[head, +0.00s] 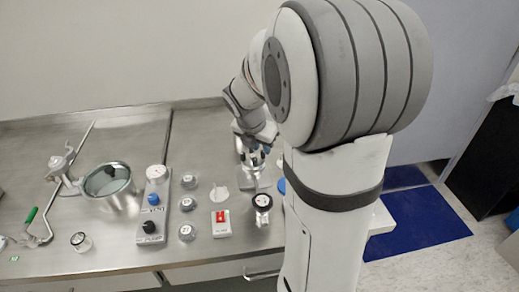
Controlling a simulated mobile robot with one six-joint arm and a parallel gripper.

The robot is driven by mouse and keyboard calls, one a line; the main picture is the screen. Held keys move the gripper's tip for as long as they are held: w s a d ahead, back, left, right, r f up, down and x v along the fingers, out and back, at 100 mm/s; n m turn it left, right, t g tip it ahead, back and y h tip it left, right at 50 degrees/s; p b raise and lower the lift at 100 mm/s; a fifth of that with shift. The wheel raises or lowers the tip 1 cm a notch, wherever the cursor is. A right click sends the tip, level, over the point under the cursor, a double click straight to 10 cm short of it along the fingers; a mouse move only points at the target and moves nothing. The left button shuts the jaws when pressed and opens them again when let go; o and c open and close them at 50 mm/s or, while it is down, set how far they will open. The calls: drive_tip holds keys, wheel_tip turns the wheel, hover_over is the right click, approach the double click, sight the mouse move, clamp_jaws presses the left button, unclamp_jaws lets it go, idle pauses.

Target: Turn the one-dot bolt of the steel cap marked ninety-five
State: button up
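My gripper (252,152) points down at the back right of the steel bench, in front of my arm's upper links. A small metallic fitting (248,182) sits right under it; I cannot tell whether they touch. The gripper's fingers are small and partly hidden, so their opening does not show. Small round steel-coloured pieces stand on the bench: one (190,181) right of the pump panel, one (187,232) nearer the front, and one (80,241) at the front left. No ninety-five mark or bolt dots are legible.
The panel (154,208) labelled PUMP carries a gauge, a blue knob and a black knob. A green-handled lever (34,222) lies far left.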

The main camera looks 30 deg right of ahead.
sight(263, 154)
drive_tip(key=shift+x, duration=1.15)
clamp_jaws()
drive_tip(key=shift+a, duration=0.2)
drive_tip(key=shift+d, duration=0.2)
